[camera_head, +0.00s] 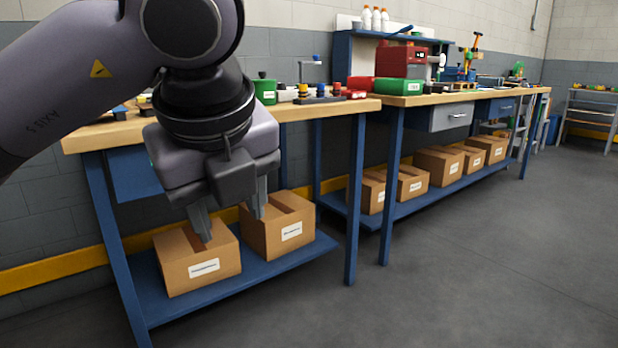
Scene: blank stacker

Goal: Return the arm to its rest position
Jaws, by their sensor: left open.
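My left arm comes in from the upper left, bent in front of the near workbench (352,106). My left gripper (232,226) hangs fingers down in front of the bench's lower part. Its two fingers are apart with nothing visible between them. In the picture the fingertips overlap two cardboard boxes on the lower shelf, a left box (190,275) and a right box (290,232); I cannot tell any contact. The gripper and forearm hide part of the bench top. My right gripper is not in view.
A blue lower shelf (262,270) carries the boxes. A green canister (265,90) and small items stand on the near bench. A second bench (430,98) with a red machine (401,61) extends to the right. The grey floor (470,270) at the front right is clear.

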